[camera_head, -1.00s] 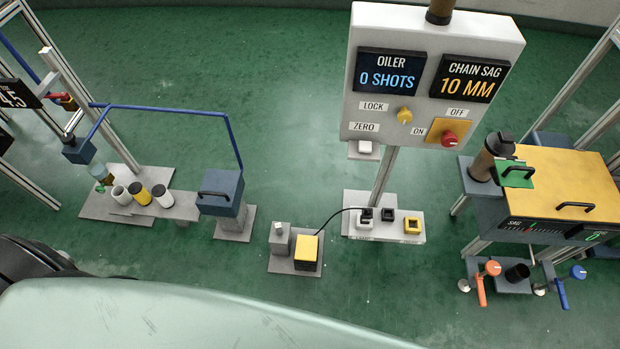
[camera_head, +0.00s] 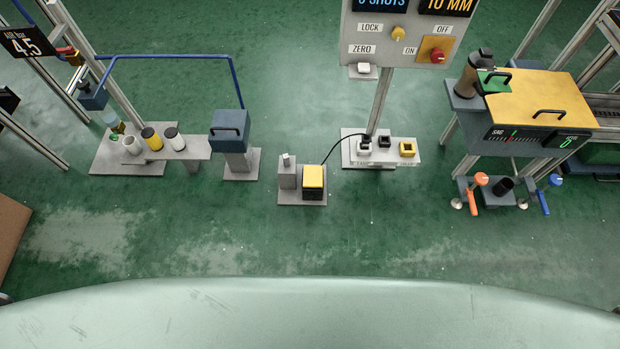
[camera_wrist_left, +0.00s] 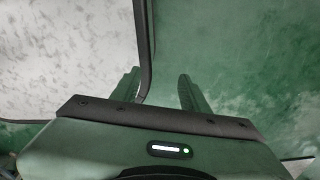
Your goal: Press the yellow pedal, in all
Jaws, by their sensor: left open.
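The yellow pedal (camera_head: 313,177) is a yellow-topped block on a grey base plate (camera_head: 289,198) on the floor, near the middle of the head view. A small grey post (camera_head: 287,172) stands to its left on the same plate. A dark cable runs from near the pedal to the white block at its right. My left gripper (camera_wrist_left: 158,88) shows only in the left wrist view; its two fingers are apart with nothing seen between them. It is not in the head view, and the pedal is not seen in the wrist view. My right gripper is not in view.
A panel (camera_head: 403,35) with a yellow knob and red switch stands behind, right of the pedal. A yellow-topped bench (camera_head: 540,105) with orange and blue handles is at right. A blue box (camera_head: 229,130) and several cups stand at left. Floor before the pedal is clear.

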